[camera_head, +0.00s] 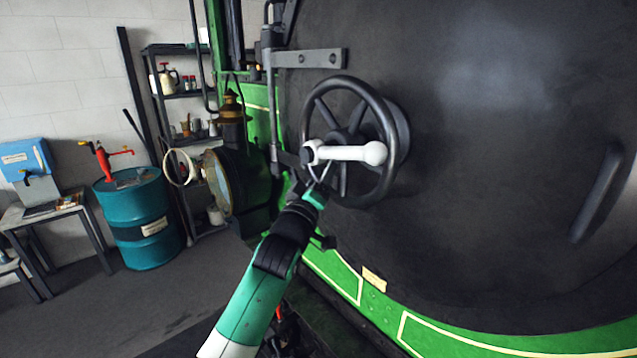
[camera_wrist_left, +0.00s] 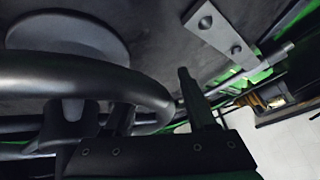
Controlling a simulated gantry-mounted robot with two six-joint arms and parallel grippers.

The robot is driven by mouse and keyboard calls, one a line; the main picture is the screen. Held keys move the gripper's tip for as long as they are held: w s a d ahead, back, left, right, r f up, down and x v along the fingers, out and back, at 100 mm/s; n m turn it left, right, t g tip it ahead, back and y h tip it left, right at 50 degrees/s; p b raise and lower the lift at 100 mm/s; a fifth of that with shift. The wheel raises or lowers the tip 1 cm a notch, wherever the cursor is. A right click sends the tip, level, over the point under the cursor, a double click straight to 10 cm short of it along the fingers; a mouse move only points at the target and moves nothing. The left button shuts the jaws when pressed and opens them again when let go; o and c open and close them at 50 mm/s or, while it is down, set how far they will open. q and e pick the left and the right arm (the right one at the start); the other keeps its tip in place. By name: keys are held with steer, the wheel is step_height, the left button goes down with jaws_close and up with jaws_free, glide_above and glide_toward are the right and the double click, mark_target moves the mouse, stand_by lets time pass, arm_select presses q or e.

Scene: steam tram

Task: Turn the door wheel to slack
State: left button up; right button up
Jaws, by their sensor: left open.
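The door wheel (camera_head: 390,118) is a dark spoked handwheel on the large dark round door (camera_head: 480,130). A white handle (camera_head: 345,153) with a rounded knob lies almost level across the front of the wheel. My left gripper (camera_head: 322,178) is open at the wheel's lower left, just below the handle's left end. In the left wrist view the wheel rim (camera_wrist_left: 95,80) curves close beside the open fingers (camera_wrist_left: 157,105), its right bend showing between them. Whether a finger touches the rim, I cannot tell. My right gripper is not in view.
A hinge strap (camera_head: 310,58) sits above the wheel, and a long bar handle (camera_head: 597,192) is on the door at right. A round brass-rimmed lamp (camera_head: 222,183) is left of the wheel. A teal drum (camera_head: 145,225) and shelves stand farther left. Open floor (camera_head: 120,305) shows at lower left.

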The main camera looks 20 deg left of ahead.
mark_target(317, 180)
arm_select(q)
steer(key=shift+s+r+p, duration=0.15)
steer(key=shift+s+p, duration=0.05)
steer(key=shift+p, duration=0.2)
steer(key=p+v, duration=0.2)
steer(key=p, duration=0.1)
steer(key=shift+s, duration=0.4)
steer(key=b+v, duration=0.2)
steer(key=v, duration=0.6)
steer(key=shift+f, duration=0.4)
steer(key=shift+s+d, duration=0.15)
